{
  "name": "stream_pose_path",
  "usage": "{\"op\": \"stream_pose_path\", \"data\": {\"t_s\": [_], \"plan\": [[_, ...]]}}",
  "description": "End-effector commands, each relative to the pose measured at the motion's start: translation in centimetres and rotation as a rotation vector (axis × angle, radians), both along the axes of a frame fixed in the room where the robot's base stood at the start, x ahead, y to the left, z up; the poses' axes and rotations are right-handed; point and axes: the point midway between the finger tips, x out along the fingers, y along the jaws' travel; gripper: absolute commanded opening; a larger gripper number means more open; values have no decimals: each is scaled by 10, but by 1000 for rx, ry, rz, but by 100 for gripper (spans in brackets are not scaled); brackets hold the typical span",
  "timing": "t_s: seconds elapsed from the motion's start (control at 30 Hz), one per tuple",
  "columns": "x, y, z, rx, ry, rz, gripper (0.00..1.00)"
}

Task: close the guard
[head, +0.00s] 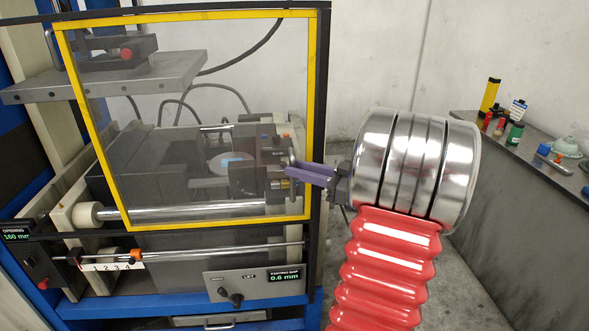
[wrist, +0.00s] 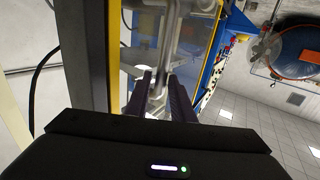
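The guard (head: 312,100) is a clear panel in a yellow frame. In the head view it stands across the front of the press, and the platen and tooling show through it. In the wrist view its yellow edge (wrist: 115,60) runs up left of centre. A metal bar handle (wrist: 166,60) shows there ahead of my fingers, its lower end between them. My gripper (head: 290,170) has purple fingers that reach left over the guard's right edge to the handle area. In the wrist view my gripper (wrist: 160,80) looks parted around the bar; firm contact cannot be made out.
A control panel (head: 255,285) with a gap readout sits below the guard on the right. A grey bench (head: 535,170) with bottles and small items stands at the right. A metal rod (head: 220,252) runs under the guard. Bare floor lies between press and bench.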

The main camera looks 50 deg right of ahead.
Motion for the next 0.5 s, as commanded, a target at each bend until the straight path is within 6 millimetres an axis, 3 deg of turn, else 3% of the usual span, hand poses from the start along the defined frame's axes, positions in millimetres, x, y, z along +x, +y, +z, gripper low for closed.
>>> {"op": "stream_pose_path", "data": {"t_s": [0.5], "plan": [[-80,-21,-1,0,0,-4,22]]}}
